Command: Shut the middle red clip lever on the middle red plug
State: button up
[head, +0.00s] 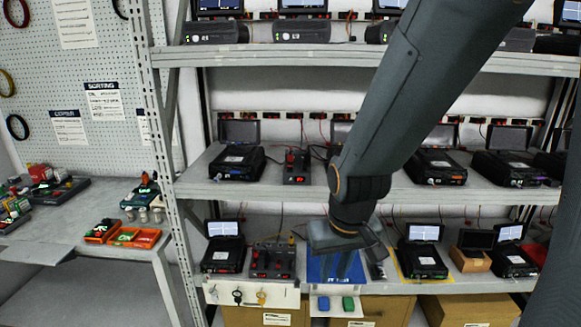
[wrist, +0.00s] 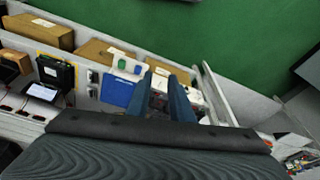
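A grey box (head: 285,269) with several red plugs on it stands on the lower shelf. The middle red plug and its clip lever are too small to tell apart from their neighbours. My gripper (head: 338,272) hangs right of this box, in front of a blue panel (head: 312,270). In the wrist view my gripper (wrist: 163,77) has its two dark blue fingers apart, with a gap between them. Part of the box with red on it shows between and behind the fingers, partly hidden by them. Nothing is seen held.
A white front plate (head: 335,308) with a blue and a green piece sits below the blue panel. Black testers with screens (head: 223,250) (head: 421,262) stand on both sides. The shelf above (head: 420,188) and the rack post (head: 160,120) bound the space. Cardboard boxes (head: 260,314) lie below.

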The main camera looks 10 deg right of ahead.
grip_shut()
dwell(1.4)
